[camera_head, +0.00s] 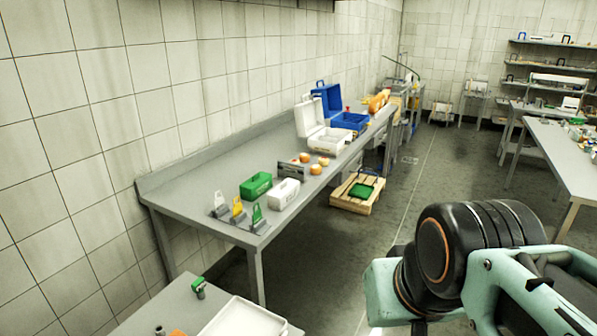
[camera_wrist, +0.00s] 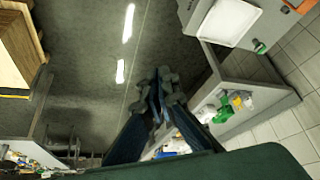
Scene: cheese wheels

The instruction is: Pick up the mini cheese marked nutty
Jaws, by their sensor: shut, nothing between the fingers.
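Several small orange cheeses (camera_head: 316,169) sit close together on the long grey table (camera_head: 190,190) against the tiled wall, in the head view. Any markings on them are too small to read, so I cannot tell which is nutty. My gripper (camera_wrist: 160,88) shows in the wrist view with its fingers together and empty. It hangs over the floor, apart from the tables. I cannot make out the cheeses in the wrist view. In the head view my arm fills the lower right, well to the right of the cheeses.
Open white (camera_head: 328,140) and blue (camera_head: 350,121) cases stand farther back. The aisle (camera_head: 430,165) is clear.

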